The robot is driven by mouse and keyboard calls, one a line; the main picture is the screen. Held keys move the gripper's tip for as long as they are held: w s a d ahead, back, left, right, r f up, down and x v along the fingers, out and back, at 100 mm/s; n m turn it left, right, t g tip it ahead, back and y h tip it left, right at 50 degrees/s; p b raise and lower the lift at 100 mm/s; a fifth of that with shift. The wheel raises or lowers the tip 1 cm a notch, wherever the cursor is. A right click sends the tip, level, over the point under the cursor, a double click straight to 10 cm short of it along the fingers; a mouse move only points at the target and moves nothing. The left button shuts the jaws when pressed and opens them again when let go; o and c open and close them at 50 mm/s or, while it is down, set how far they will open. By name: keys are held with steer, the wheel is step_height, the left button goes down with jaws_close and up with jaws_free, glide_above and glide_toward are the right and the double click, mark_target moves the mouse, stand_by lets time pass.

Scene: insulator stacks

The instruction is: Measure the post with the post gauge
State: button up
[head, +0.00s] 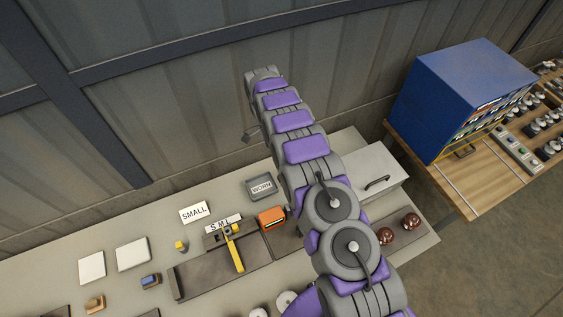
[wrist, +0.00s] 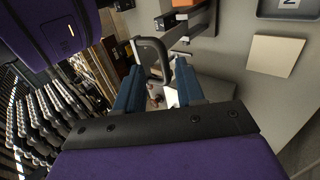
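A dark tool with a yellow bar (head: 236,252) lies on a dark board in the head view, beside a plate lettered S M L (head: 222,224). It looks like the post gauge, though no label names it so. I cannot tell for certain which object is the post. Two round brown pieces (head: 399,228) stand at the right of the table. My gripper (wrist: 158,66) shows in the wrist view with its two blue fingers apart. A grey loop (wrist: 150,45) appears between and beyond them; I cannot tell whether it touches them. In the head view the gripper is largely hidden by my arm.
A "SMALL" card (head: 195,212), a "WORN" tray (head: 262,187) and an orange block (head: 271,218) are on the table. A pale box with a handle (head: 365,170) stands at right. A blue cabinet (head: 450,95) is on a wooden bench. The corrugated wall rises behind.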

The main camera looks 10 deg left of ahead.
steer(key=s+d+r+b, duration=0.1)
steer(key=s+d, duration=0.2)
steer(key=s, duration=0.4)
steer(key=s+d+b, duration=0.2)
steer(key=s+d, duration=0.2)
steer(key=s, duration=0.3)
steer(key=shift+s+r, duration=0.2)
steer(key=shift+r, duration=0.2)
